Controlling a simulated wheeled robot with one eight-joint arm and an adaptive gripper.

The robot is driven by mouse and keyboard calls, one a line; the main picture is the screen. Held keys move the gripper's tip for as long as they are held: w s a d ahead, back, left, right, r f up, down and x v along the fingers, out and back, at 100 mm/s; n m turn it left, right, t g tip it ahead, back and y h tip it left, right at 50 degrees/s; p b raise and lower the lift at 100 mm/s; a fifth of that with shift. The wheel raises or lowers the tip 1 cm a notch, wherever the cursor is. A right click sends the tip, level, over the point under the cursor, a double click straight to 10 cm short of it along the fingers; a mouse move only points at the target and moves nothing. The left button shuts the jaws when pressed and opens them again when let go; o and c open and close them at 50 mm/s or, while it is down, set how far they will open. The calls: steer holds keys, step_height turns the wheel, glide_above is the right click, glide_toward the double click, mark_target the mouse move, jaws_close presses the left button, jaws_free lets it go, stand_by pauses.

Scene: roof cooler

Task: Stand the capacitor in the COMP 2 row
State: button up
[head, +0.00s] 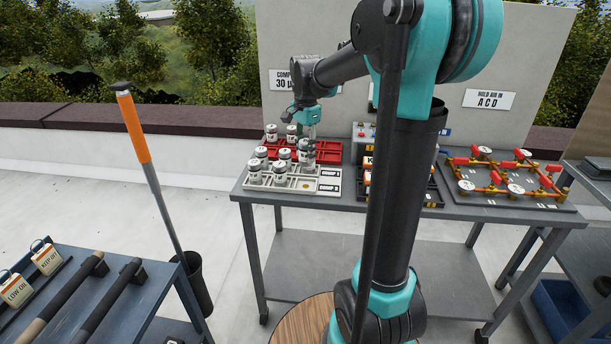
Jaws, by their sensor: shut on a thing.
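My gripper (311,133) points down over the right part of a pale tray (300,184) on the grey table. It is shut on a small silver capacitor (311,152), partly hidden by the fingers and neighbouring cans. I cannot tell whether its base touches the tray. Several white-and-silver capacitors, such as this one (280,172), stand upright in the pale tray.
A red tray (328,152) with a few capacitors lies behind. A board with red-handled brass valves (505,184) is at right. My arm hides part of the dark bins (432,191) in the middle.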

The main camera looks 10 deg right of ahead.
mark_target(306, 141)
step_height(306, 141, down, 8)
steer(key=shift+f, duration=0.25)
stand_by(0.4)
steer(key=o, duration=1.2)
steer(key=shift+f, duration=0.1)
step_height(306, 141, up, 12)
steer(key=shift+r, duration=0.15)
